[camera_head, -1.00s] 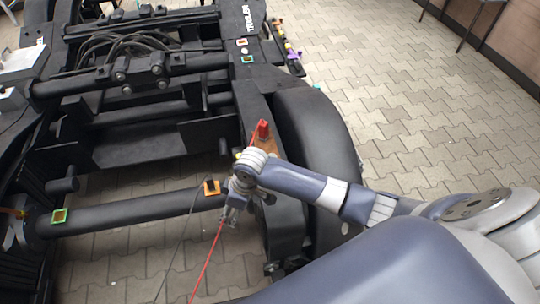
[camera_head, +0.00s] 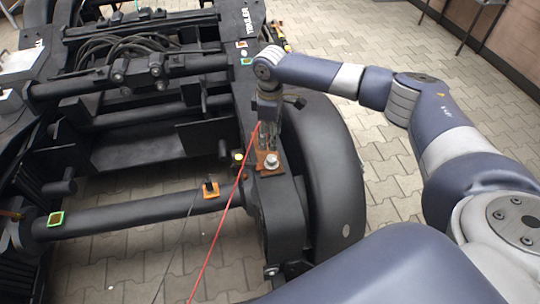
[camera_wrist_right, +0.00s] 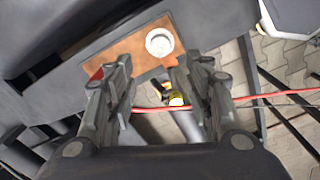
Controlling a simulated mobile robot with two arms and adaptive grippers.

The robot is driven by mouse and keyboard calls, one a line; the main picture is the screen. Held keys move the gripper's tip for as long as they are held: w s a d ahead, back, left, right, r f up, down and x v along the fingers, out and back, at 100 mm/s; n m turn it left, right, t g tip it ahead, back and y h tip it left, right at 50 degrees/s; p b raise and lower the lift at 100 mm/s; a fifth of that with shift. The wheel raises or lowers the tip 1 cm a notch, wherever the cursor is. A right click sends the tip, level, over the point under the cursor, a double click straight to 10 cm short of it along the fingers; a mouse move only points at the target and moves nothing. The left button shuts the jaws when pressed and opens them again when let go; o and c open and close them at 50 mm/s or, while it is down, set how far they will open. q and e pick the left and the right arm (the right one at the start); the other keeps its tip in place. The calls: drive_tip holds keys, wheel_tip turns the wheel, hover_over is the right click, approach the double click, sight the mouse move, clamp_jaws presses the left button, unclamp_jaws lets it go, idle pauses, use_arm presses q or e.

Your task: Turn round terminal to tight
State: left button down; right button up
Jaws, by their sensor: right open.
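The round terminal (camera_head: 271,161) is a silver disc on a copper-coloured plate (camera_head: 270,172) on the bogie's side frame. My right gripper (camera_head: 268,143) points down over the plate, just behind the terminal. In the right wrist view, the terminal (camera_wrist_right: 159,43) lies on the plate (camera_wrist_right: 128,55), just beyond the fingertips. My right gripper (camera_wrist_right: 160,68) is open there, with nothing held between its fingers. A bit of red (camera_wrist_right: 97,75) shows beside its left finger, mostly hidden. My left gripper is not in view.
A red cable (camera_head: 217,233) runs past the gripper and crosses behind the fingers in the right wrist view. A black wheel (camera_head: 333,165) stands right of the frame. An orange-framed socket (camera_head: 210,190) sits on the axle tube.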

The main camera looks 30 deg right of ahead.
sight(270, 158)
wheel_tip(270, 158, down, 10)
idle(0.4)
drive_tip(key=c, duration=1.1)
